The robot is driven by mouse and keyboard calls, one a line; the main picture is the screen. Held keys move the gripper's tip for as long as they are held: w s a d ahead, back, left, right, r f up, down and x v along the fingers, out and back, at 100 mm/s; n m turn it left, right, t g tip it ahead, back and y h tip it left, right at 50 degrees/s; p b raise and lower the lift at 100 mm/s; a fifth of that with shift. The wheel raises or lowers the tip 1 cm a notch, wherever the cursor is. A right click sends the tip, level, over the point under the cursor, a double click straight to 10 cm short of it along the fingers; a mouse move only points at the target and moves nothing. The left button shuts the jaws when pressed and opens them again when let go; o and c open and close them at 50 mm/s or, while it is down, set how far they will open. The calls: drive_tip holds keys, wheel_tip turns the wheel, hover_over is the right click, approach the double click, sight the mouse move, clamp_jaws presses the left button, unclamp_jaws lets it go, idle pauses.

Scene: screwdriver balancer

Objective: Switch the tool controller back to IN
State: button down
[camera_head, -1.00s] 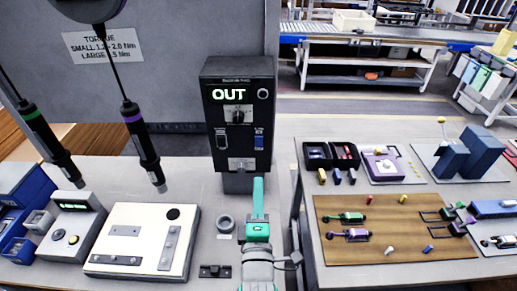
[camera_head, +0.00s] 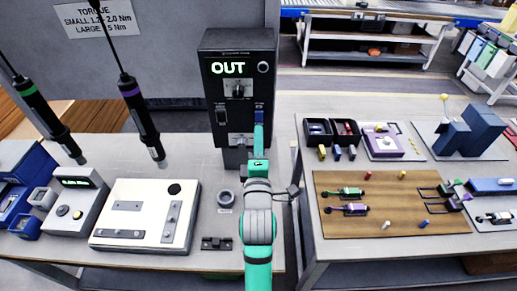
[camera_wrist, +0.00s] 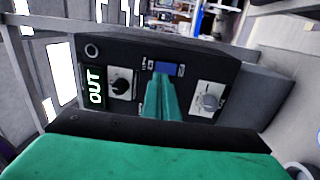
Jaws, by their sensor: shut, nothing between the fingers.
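The tool controller (camera_head: 222,88) is a black box on a post at the back of the bench. Its display (camera_head: 231,68) reads OUT in green, and it also shows in the wrist view (camera_wrist: 95,87). A dark knob (camera_head: 239,90) sits below the display. A blue rocker switch (camera_head: 259,115) is at the right of the panel, partly hidden by my fingers; its blue part shows in the wrist view (camera_wrist: 168,69). My gripper (camera_head: 259,128) is shut and empty, its tips at or just in front of the blue switch. I cannot tell whether they touch.
A black switch (camera_head: 221,114) and a silver fitting (camera_head: 238,140) are also on the panel. Two hanging screwdrivers (camera_head: 139,110) (camera_head: 43,112) are at the left. A white fixture plate (camera_head: 144,217) lies on the bench. A second bench with a wooden board (camera_head: 385,225) stands at the right.

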sight(259, 115)
drive_tip(key=shift+w+r, duration=0.15)
drive_tip(key=shift+w, duration=1.1)
drive_tip(key=shift+w+r, duration=0.15)
drive_tip(key=shift+w, duration=1.05)
